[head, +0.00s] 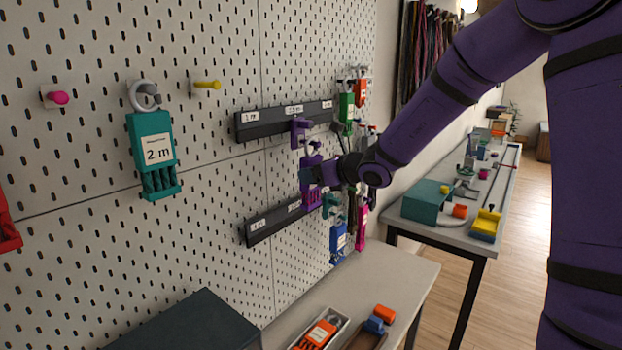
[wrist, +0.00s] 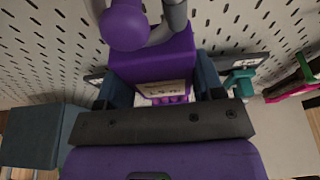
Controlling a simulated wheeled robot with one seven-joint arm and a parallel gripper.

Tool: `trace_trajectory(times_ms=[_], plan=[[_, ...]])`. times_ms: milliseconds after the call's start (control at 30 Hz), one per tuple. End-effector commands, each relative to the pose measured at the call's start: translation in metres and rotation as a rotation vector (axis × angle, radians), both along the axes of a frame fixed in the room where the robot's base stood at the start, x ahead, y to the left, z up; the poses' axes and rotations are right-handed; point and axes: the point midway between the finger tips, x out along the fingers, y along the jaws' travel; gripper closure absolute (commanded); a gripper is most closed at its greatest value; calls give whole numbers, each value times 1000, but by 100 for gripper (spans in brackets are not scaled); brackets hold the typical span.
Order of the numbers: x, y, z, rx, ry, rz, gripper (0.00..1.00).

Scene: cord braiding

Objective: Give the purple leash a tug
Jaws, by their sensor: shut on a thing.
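The purple leash (head: 311,196) hangs at the pegboard, below a purple bracket (head: 299,132) on the upper black rail. My gripper (head: 316,176) is at the leash, reaching in from the right. In the wrist view, the leash's purple block (wrist: 152,65) sits between my gripper's two dark teal fingers (wrist: 163,88), which are shut on its sides. A label shows on the block, too blurred to read. A grey hook (wrist: 173,18) rises from the block's top beside a round purple knob (wrist: 123,26). Whether the hook still bears on the peg is hard to tell.
Green (head: 346,107), blue (head: 338,240) and pink (head: 361,225) leashes hang close to the right. A teal leash (head: 152,150) hangs far left. A table (head: 405,275) with an open tray (head: 318,333) stands below. A workbench (head: 440,232) stands at right.

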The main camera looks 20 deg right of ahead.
Motion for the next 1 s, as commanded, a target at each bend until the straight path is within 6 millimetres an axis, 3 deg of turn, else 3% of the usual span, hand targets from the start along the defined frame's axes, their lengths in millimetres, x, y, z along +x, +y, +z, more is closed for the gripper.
trace_trajectory(times_ms=[233, 267, 367, 567, 600, 1000], plan=[[0, 0, -1, -1, 1, 0, 71], [0, 0, -1, 0, 2, 0, 32], [0, 0, -1, 0, 1, 0, 9], [0, 0, -1, -1, 1, 0, 9], [0, 0, -1, 0, 2, 0, 0], [-6, -5, 2, -1, -1, -2, 0]])
